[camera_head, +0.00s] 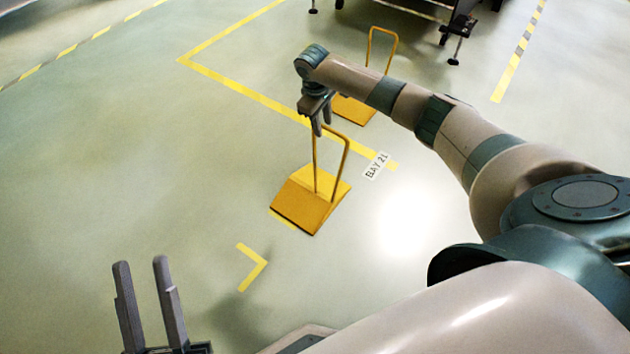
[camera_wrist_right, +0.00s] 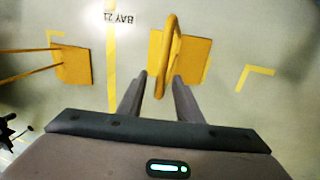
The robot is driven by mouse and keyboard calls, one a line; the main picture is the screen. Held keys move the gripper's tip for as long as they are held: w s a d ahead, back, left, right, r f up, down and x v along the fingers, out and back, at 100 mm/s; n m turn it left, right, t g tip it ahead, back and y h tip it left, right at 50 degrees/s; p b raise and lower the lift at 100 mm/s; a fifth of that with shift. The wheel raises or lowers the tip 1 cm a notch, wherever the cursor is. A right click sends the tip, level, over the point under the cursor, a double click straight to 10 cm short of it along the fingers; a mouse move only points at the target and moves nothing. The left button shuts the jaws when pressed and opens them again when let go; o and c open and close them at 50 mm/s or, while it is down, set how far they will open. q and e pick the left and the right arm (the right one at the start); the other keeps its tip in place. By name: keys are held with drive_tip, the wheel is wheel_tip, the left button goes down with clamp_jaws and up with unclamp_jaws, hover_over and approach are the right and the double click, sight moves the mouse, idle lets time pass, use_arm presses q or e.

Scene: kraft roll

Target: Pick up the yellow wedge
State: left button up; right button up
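The nearer yellow wedge (camera_head: 300,210) sits on the floor in the middle of the head view, with a tall hoop handle rising from it. The right wrist view shows this wedge (camera_wrist_right: 195,65) below its handle (camera_wrist_right: 161,80). My right gripper (camera_head: 322,130) is at the top of the handle. In the right wrist view its two fingers (camera_wrist_right: 160,78) stand apart, with the handle bar between them and gaps on both sides. My left gripper (camera_head: 140,264) is open and empty at the lower left of the head view, apart from the wedge.
A second yellow wedge with a hoop handle (camera_head: 353,112) stands farther back; it shows at the left of the right wrist view (camera_wrist_right: 75,66). A "BAY 21" floor label (camera_head: 376,166) and yellow lines lie nearby. Dark wheeled equipment (camera_head: 400,15) stands at the back. The left floor is clear.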

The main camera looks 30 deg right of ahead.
wheel_tip(320, 180, down, 2)
drive_tip(key=shift+d, duration=0.15)
idle(0.4)
clamp_jaws()
idle(1.2)
drive_tip(key=shift+w+r, duration=0.15)
